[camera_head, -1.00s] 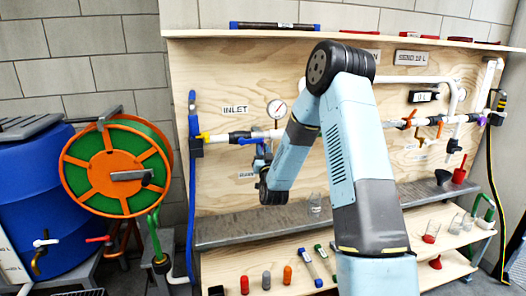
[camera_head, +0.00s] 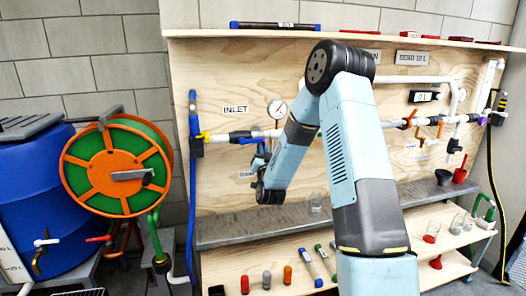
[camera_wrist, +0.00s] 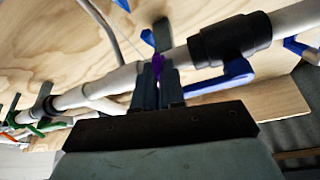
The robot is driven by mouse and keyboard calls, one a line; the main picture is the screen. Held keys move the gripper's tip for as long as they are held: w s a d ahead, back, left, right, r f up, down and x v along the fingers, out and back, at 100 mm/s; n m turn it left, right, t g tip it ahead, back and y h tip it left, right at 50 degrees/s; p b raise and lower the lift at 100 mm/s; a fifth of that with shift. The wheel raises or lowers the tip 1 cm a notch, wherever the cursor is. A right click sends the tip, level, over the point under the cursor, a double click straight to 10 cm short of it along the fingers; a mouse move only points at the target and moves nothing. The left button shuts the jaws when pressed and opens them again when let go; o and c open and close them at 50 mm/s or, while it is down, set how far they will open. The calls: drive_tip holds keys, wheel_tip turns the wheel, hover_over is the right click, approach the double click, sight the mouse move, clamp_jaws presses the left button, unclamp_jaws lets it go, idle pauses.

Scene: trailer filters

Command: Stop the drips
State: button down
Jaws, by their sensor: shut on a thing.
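My gripper (camera_wrist: 159,85) is in the wrist view, its two grey fingers close together at a white pipe (camera_wrist: 104,88). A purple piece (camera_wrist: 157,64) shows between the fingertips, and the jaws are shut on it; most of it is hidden. A black coupling (camera_wrist: 232,40) sits on the pipe to the right, with a blue handle (camera_wrist: 225,77) below it. Another blue handle (camera_wrist: 300,47) is farther right. In the head view my arm reaches to the pipe run near the INLET sign (camera_head: 235,110) and gauge (camera_head: 277,108). No drip can be made out.
A grey shelf (camera_head: 225,234) runs below the pipes, with a clear glass (camera_head: 315,203) on it. A lower wooden shelf (camera_head: 226,265) holds several small coloured items. A hose reel (camera_head: 115,170) and a blue barrel (camera_head: 38,200) stand at left.

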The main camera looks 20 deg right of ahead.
drive_tip(key=c, duration=1.2)
unclamp_jaws()
drive_tip(key=shift+s, duration=0.1)
drive_tip(key=v, duration=1.3)
drive_tip(key=shift+s+f, duration=0.25)
drive_tip(key=shift+s, duration=0.05)
